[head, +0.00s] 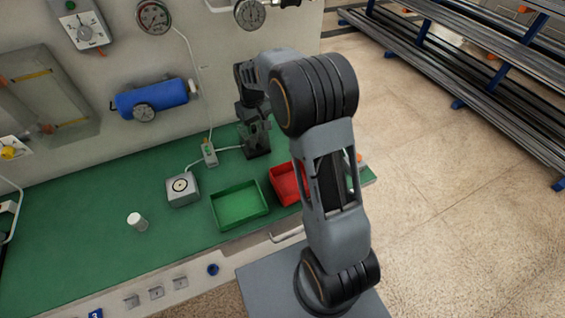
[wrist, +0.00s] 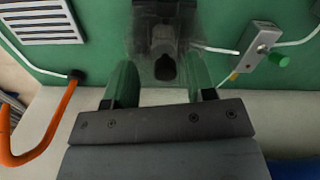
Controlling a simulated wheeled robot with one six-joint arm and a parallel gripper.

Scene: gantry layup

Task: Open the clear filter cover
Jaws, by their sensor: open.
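In the wrist view, a smoky see-through piece (wrist: 140,40), which looks like the clear filter cover, lies just ahead of my gripper (wrist: 160,82). A dark grey block with a rounded end (wrist: 165,62) shows at its middle, in line with the gap between my fingers. The two fingers are apart with nothing held between them. I cannot tell whether they touch the cover. In the head view, my gripper (head: 255,143) is low at the back of the green bench, and my arm hides much of that area; the cover cannot be made out there.
A small grey cabled box (wrist: 262,40) with a green knob is right of the cover. An orange bent bar (wrist: 45,135) and a vent (wrist: 40,20) are left. A green tray (head: 239,207), a red tray (head: 284,184) and a white cylinder (head: 137,221) stand on the bench.

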